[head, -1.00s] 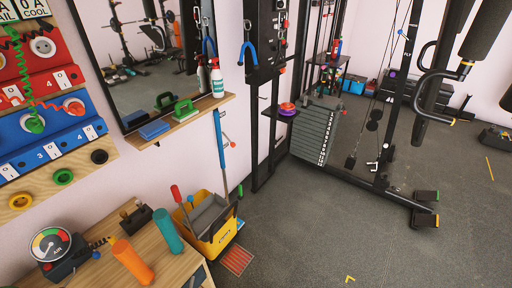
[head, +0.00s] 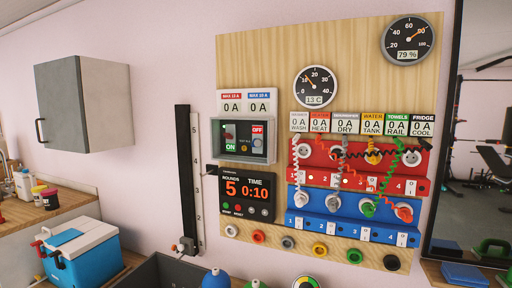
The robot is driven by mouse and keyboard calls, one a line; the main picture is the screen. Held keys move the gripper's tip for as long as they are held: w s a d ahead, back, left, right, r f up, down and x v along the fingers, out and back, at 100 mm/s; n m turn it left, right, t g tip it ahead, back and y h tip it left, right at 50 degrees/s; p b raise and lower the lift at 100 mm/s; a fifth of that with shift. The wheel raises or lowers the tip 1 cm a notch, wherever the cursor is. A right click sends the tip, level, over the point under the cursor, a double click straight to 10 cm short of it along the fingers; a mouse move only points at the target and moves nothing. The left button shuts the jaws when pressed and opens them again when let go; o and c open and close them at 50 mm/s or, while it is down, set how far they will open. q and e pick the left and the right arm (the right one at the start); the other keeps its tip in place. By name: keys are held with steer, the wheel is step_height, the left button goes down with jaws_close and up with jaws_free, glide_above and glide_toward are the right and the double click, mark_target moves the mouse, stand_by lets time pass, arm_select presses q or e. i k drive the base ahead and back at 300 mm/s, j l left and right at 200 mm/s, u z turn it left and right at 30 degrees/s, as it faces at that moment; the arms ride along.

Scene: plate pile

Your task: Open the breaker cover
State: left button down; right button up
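The breaker box (head: 243,139) is a grey-framed box on the left part of the wooden wall board, in the middle of the head view. A green ON switch (head: 230,143) and a red OFF label (head: 257,129) show inside it. Its front looks covered by a clear pane, but I cannot tell for certain where the cover's edge or hinge is. A pale lip (head: 244,158) runs along its bottom. Neither of my grippers is in view.
Above the box are two 0 A displays (head: 246,103); below is a timer (head: 247,194). Red (head: 352,158) and blue (head: 345,218) socket strips with plugs and coiled cords are to the right. A black vertical rail (head: 188,170) is left. A blue cooler (head: 85,258) stands lower left.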

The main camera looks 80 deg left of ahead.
mark_target(215, 146)
steer(key=u, duration=2.5)
